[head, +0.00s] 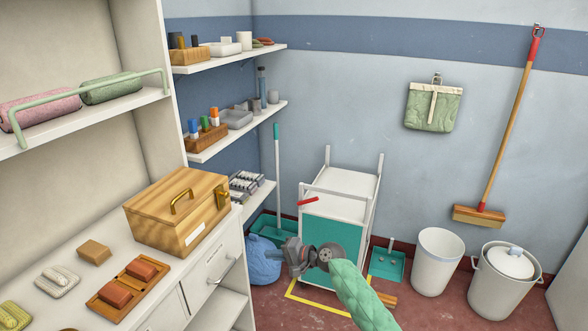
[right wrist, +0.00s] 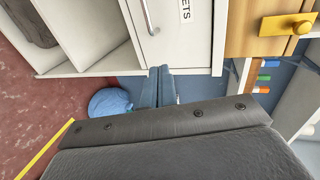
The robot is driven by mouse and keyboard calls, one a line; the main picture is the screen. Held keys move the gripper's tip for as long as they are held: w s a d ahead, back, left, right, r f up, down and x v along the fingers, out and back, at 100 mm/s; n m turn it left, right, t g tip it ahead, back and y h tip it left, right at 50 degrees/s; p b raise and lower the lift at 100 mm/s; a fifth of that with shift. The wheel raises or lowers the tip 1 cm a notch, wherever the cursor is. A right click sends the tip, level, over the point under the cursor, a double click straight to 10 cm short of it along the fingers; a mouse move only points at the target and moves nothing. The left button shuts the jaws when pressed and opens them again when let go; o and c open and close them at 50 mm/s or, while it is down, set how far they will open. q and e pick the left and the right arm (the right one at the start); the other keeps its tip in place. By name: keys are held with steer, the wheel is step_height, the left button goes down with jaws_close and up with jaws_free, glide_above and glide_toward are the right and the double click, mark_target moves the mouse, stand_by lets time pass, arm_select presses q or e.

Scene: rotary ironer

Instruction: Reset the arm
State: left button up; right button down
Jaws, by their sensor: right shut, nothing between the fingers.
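My right arm, in a green sleeve, comes in from the bottom of the head view. Its grey right gripper (head: 292,258) is in front of the white and teal cart, pointing left toward the counter. In the right wrist view, the two fingers (right wrist: 159,88) are together, shut and empty. Behind them show the white cabinet front (right wrist: 170,45) and the floor. My left gripper is in neither view.
A wooden box (head: 165,215) and a tray with reddish blocks (head: 108,300) stand on the counter at left. The cart (head: 340,190) is behind my gripper. A blue bag (head: 262,262) lies beside the counter. Bins (head: 437,262) stand at right.

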steer(key=s+d+r+n+t+h, duration=0.1)
steer(key=s+d+r+n+h, duration=0.45)
steer(key=d+n+h, duration=0.35)
steer(key=s+d+f+t+h, duration=0.1)
steer(key=s+d, duration=0.7)
steer(key=s, duration=0.2)
steer(key=s+d+f+m+g, duration=0.1)
steer(key=s+f, duration=0.4)
steer(key=s, duration=0.6)
steer(key=s+d+f+m+g+h, duration=0.1)
steer(key=s+d+f, duration=0.3)
steer(key=s, duration=0.7)
steer(key=s+d+f+m+g+h, duration=0.1)
steer(key=s+d+f+g, duration=0.1)
steer(key=s+f, duration=0.6)
steer(key=s, duration=0.3)
steer(key=shift+d, duration=0.4)
